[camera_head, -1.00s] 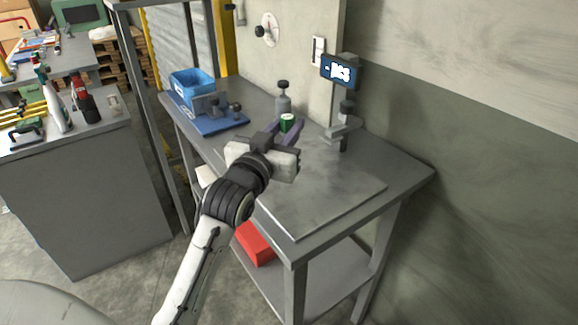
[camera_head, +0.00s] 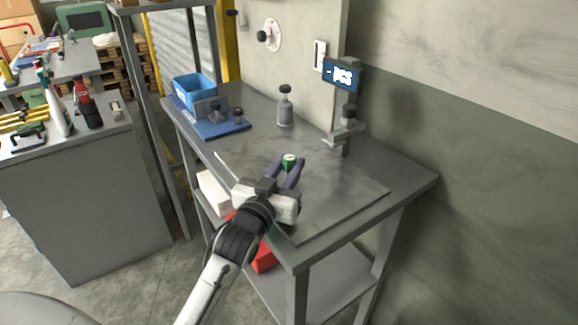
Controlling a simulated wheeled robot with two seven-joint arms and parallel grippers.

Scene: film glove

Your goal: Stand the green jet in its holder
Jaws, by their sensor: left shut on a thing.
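The green jet (camera_head: 289,159) is a small green piece with a pale top. My left gripper (camera_head: 290,168) is shut on it, with the dark fingers on either side, over the grey worktable (camera_head: 395,180). Its lower part is hidden by the fingers, and I cannot tell how high it is above the surface. I cannot tell for sure which fixture is the holder. A grey stand (camera_head: 345,133) with a bracket is at the back right, under a small display (camera_head: 343,75). My right gripper is not in view.
A blue bin (camera_head: 194,92) and a blue plate (camera_head: 222,129) with grey fixtures stand at the back left. A grey bottle-shaped piece (camera_head: 285,106) stands near the wall. The middle and right of the tabletop are clear. A red box (camera_head: 264,257) is below.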

